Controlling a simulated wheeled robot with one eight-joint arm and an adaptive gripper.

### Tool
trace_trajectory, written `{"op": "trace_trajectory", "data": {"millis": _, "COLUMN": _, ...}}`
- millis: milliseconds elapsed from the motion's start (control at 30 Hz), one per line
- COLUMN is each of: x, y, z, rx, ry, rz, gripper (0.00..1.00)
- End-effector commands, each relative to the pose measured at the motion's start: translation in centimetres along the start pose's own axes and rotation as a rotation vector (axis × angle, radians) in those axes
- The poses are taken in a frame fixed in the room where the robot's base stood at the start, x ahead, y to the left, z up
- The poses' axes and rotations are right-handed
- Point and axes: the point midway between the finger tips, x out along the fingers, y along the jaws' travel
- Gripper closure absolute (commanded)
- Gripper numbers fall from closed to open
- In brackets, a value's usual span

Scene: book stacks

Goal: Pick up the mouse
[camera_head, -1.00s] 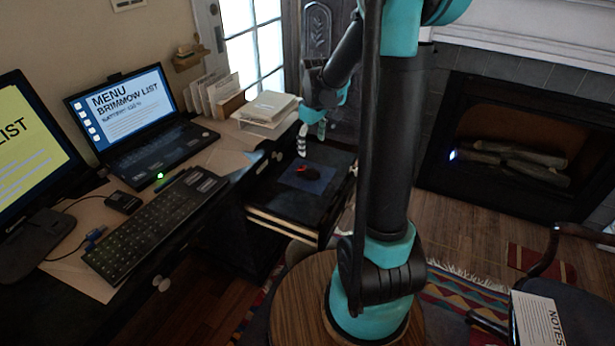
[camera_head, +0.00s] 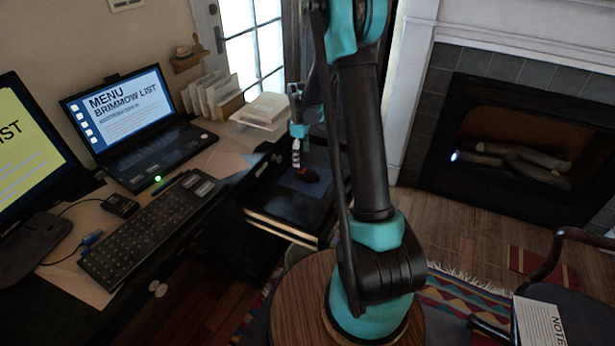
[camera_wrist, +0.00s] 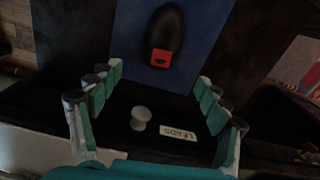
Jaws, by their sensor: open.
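The mouse (camera_wrist: 166,38) is dark with a red end and lies on a blue mat (camera_wrist: 205,20) in the wrist view. In the head view the mouse (camera_head: 308,175) lies on the blue mat (camera_head: 290,181) on the dark surface beyond the desk. My gripper (camera_head: 296,160) hangs just left of the mouse in that view. In the wrist view my gripper (camera_wrist: 158,85) is open and empty, with its fingers spread wide. The mouse is beyond the fingertips, roughly centred between them, and not touched.
A round light knob (camera_wrist: 141,117) and a label (camera_wrist: 179,130) are between the fingers in the wrist view, on a drawer front. In the head view a keyboard (camera_head: 150,225) and laptop (camera_head: 125,110) are on the desk at left, and a paper tray (camera_head: 264,112) stands behind my gripper.

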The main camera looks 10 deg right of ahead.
Motion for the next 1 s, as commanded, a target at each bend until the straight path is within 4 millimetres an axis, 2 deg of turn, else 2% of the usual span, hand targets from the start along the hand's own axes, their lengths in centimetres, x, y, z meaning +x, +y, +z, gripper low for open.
{"op": "trace_trajectory", "data": {"millis": 100, "x": 1.8, "y": 0.0, "z": 0.0, "rx": 0.000, "ry": 0.000, "rz": 0.000, "gripper": 0.23}}
{"op": "trace_trajectory", "data": {"millis": 367, "x": 3.5, "y": 0.0, "z": 0.1, "rx": 0.001, "ry": 0.000, "rz": 0.000, "gripper": 0.23}}
{"op": "trace_trajectory", "data": {"millis": 633, "x": 7.1, "y": -0.1, "z": 0.3, "rx": 0.001, "ry": 0.000, "rz": 0.000, "gripper": 0.23}}
{"op": "trace_trajectory", "data": {"millis": 800, "x": 8.0, "y": -0.1, "z": 0.3, "rx": 0.001, "ry": 0.000, "rz": 0.000, "gripper": 0.23}}
{"op": "trace_trajectory", "data": {"millis": 1000, "x": 8.0, "y": -0.1, "z": 0.3, "rx": 0.001, "ry": 0.000, "rz": 0.000, "gripper": 0.24}}
